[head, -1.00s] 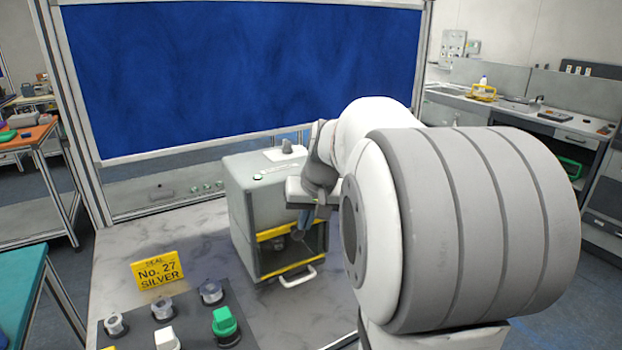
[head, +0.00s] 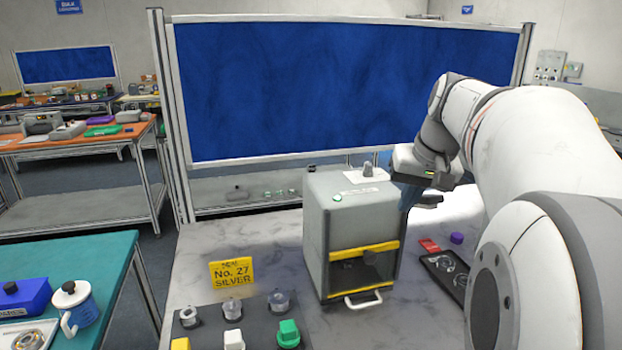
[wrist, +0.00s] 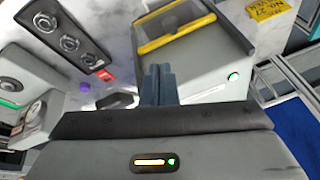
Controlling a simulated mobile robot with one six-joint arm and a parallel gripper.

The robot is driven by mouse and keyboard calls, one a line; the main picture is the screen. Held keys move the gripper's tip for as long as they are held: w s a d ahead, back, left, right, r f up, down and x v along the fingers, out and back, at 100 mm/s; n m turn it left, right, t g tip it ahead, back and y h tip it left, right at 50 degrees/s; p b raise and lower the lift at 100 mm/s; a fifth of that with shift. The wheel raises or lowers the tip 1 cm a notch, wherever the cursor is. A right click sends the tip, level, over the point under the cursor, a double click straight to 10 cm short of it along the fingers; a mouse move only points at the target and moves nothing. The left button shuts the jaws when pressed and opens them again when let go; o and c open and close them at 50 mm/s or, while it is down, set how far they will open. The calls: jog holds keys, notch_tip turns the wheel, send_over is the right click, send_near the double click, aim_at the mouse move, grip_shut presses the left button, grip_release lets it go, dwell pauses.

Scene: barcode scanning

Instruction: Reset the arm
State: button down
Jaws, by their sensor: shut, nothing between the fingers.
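My gripper (wrist: 159,72) is shut and empty; its two blue-grey fingers are together in the wrist view. In the head view my gripper (head: 408,192) is at the right of the grey box machine (head: 328,225), above the table. The machine has a yellow-framed front opening (head: 362,268) and a white handle below it. In the wrist view the machine (wrist: 200,70) lies just beyond and to the right of my fingertips. I cannot tell whether the fingers touch it.
A yellow sign (head: 231,272) reads "No. 27 SILVER". A dark mat (head: 258,310) holds several small parts. A black tray (head: 437,262), a red piece (head: 429,245) and a purple cap (head: 456,238) lie right of the machine. A blue panel (head: 340,85) stands behind.

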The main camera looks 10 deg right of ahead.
jog(key=s+a+f+n+g, duration=0.1)
jog(key=s+a+f+n, duration=0.2)
jog(key=s+a+f, duration=1.2)
notch_tip(320, 180, down, 3)
jog(key=shift+a+r+n+h, duration=0.1)
jog(key=shift+a+n+h, duration=0.1)
jog(key=shift+n+h, duration=0.15)
